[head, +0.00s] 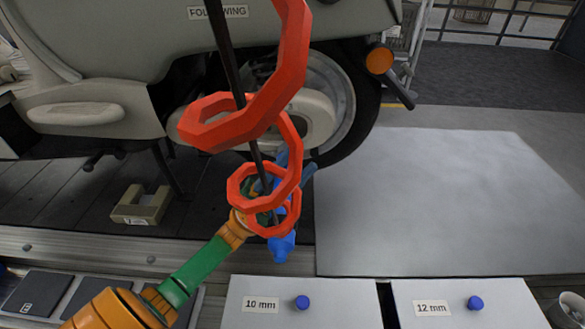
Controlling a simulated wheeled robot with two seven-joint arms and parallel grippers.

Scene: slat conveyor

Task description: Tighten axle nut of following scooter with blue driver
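The scooter labelled FOLLOWING (160,35) stands at the upper left. Its wheel (345,95) shows behind red coils, and I cannot make out the axle nut. The blue driver (282,249) is in front of and below the wheel, partly covered by the red coil (225,128). My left arm comes in from the lower left, and its gripper (268,207) is at the driver's body. Its fingers are mostly hidden behind the coil, so I cannot see whether they close on the driver. My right gripper is out of view.
A dark rod or cable (228,55) runs down through the coil. Two pale blocks labelled 10 mm (340,305) and 12 mm (440,290), with blue knobs, stand in front. A notched beige block (140,206) sits on the slats. A pale grey floor area (430,200) at right is clear.

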